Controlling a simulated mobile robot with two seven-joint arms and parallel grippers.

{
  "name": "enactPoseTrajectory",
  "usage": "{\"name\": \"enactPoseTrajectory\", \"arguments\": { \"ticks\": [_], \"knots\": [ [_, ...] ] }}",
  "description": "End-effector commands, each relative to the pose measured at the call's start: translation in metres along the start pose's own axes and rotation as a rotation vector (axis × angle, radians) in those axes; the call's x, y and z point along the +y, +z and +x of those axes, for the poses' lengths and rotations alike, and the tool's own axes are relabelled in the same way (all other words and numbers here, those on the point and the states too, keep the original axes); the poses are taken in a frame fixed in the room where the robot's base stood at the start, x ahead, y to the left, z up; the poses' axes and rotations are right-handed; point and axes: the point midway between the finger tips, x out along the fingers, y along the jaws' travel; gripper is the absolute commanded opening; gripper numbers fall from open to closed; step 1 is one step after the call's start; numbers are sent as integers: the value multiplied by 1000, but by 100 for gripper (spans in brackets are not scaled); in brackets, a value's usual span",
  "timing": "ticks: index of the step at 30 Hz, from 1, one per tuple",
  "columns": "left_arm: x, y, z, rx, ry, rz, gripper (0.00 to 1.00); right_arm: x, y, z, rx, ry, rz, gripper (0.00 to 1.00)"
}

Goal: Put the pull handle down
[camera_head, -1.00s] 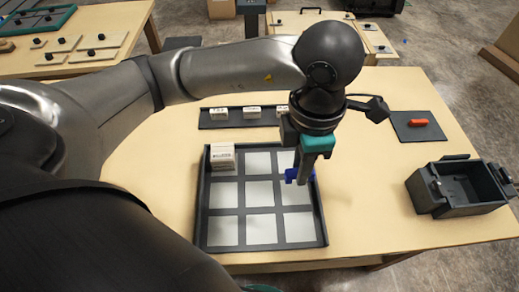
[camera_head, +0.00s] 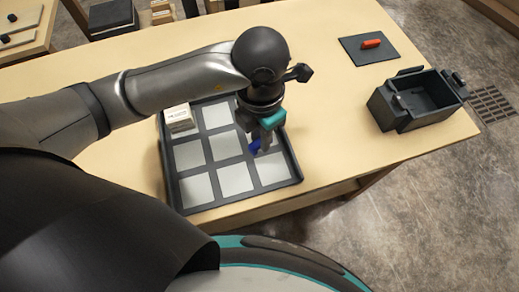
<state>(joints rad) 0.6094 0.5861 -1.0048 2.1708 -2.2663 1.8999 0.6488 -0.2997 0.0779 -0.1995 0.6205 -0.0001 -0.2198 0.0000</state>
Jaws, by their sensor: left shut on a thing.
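My left gripper (camera_head: 262,140) reaches down over the right column of the dark tray (camera_head: 172,165). It is shut on a small blue piece (camera_head: 254,147), which I take to be the pull handle. The gripper partly hides the piece. I cannot tell whether the piece touches the tray. The tray is divided into a grid of light square cells. A white block (camera_head: 179,118) sits in its far left cell. My right gripper is not in view.
A dark open box (camera_head: 385,108) stands at the right of the wooden table (camera_head: 330,130). A red piece (camera_head: 371,43) lies on a dark mat (camera_head: 350,52) behind it. Bare table lies between tray and box. Another table (camera_head: 25,45) is at the far left.

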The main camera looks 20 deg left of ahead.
Motion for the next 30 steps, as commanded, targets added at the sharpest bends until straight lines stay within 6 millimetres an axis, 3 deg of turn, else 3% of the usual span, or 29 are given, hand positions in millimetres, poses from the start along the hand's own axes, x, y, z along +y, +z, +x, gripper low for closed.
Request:
{"name": "enactPoseTrajectory", "arguments": {
  "ticks": [3,9,16,28,29,30],
  "knots": [
    [0,-1,19,3,0,-1,0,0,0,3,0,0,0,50],
    [0,0,31,1,1,0,0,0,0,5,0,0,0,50],
    [0,-1,64,3,0,-1,0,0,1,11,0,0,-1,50],
    [0,0,71,-1,1,1,0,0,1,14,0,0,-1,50],
    [0,0,71,-1,1,1,25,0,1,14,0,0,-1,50],
    [0,0,70,-1,0,1,29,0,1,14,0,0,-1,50]
  ]
}}
